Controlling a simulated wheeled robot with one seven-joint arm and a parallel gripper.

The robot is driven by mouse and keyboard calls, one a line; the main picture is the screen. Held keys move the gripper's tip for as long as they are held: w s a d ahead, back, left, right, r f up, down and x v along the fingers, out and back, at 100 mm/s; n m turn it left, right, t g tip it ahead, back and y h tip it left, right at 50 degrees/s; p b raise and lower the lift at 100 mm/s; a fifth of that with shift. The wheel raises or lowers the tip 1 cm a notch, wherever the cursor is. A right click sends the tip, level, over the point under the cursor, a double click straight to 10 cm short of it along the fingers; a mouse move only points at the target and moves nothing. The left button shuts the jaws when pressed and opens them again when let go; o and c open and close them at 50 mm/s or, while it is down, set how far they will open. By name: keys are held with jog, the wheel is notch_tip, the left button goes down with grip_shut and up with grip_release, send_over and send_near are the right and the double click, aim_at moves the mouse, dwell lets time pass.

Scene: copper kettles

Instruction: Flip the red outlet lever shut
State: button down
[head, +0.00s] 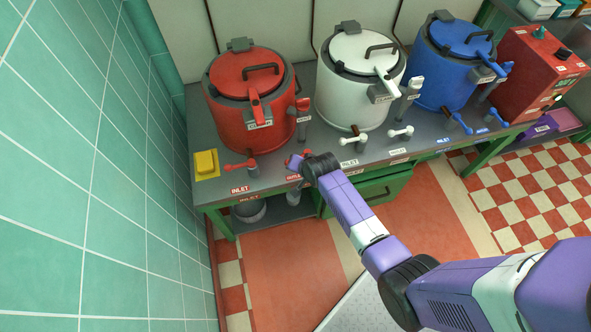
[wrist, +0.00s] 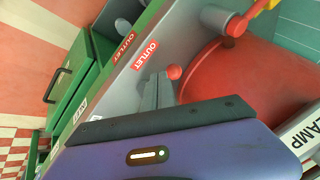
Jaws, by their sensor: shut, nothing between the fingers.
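The red kettle (head: 250,98) stands at the left of the counter, with a red lid and a red clamp handle. Its red outlet lever (head: 292,161) is mostly hidden behind my gripper in the head view. In the wrist view a round red knob of the lever (wrist: 174,72) shows just beyond my fingertips, beside the red OUTLET label (wrist: 145,55). My gripper (wrist: 158,90) is shut and empty, close to the knob; I cannot tell whether they touch. The lever's angle cannot be made out.
The red inlet lever (head: 239,166) sits left of the outlet, near a yellow block (head: 206,164). The white kettle (head: 355,85) with white levers and the blue kettle (head: 455,65) stand to the right. A tiled wall (head: 90,170) is at left. The counter's front edge runs below the levers.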

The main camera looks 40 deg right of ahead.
jog(key=s+a+r, duration=0.1)
jog(key=a+r, duration=0.3)
jog(key=r, duration=0.3)
jog(key=shift+s+r, duration=0.4)
dwell(0.3)
